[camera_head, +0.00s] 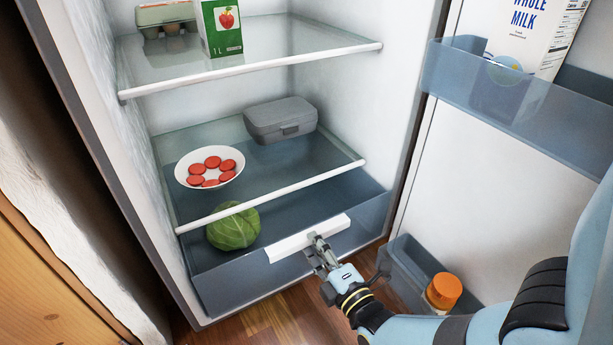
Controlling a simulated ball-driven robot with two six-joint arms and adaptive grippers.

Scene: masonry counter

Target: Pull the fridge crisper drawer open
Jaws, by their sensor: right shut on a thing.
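The crisper drawer (225,292) is a blue-grey see-through bin at the bottom of the open fridge. Its front stands out a little past the glass shelf above it. A green cabbage (233,229) lies inside the drawer. A white bar handle (290,243) runs along the top of the drawer front. My right gripper (319,245) is shut on the handle near its middle, and its fingers hide part of it. My left gripper is not in view.
A white bowl with red slices (210,167) and a grey box (280,120) stand on the shelf above. The fridge door is open at right, with a milk carton (531,35) and an orange-capped jar (443,291) in its bins. Wooden floor (290,312) lies in front.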

